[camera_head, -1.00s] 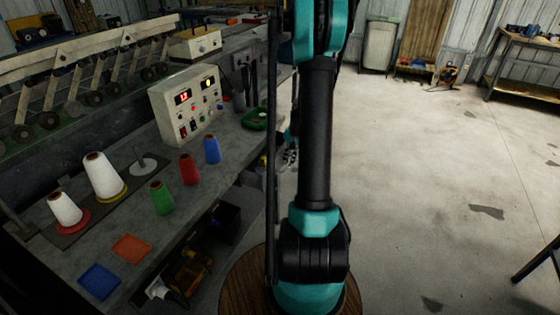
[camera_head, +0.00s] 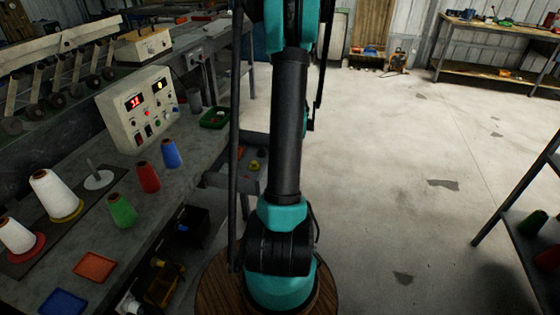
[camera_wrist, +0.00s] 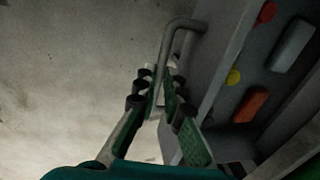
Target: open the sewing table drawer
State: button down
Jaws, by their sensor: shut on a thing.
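The sewing table drawer (camera_head: 226,181) sticks out from the table, holding small coloured items. It also shows in the wrist view, where the drawer (camera_wrist: 225,70) is open with its inside visible. Its grey bent bar handle (camera_wrist: 177,38) runs down between the fingertips of my gripper (camera_wrist: 160,88). My gripper is shut on the handle, its green-padded fingers on either side of the bar. In the head view my arm hides the gripper and the handle.
In the drawer are a red item (camera_wrist: 266,13), a grey block (camera_wrist: 293,44), a yellow item (camera_wrist: 233,77) and an orange block (camera_wrist: 250,104). The table (camera_head: 120,185) carries thread cones and a control box (camera_head: 140,108). The floor at right is largely clear; a stand (camera_head: 513,200) is at the right edge.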

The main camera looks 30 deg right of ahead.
jog(key=c, duration=1.6)
grip_release()
notch_tip(320, 180, up, 12)
jog(key=s+d, duration=0.1)
jog(key=shift+s+d, duration=0.25)
jog(key=shift+f, duration=0.1)
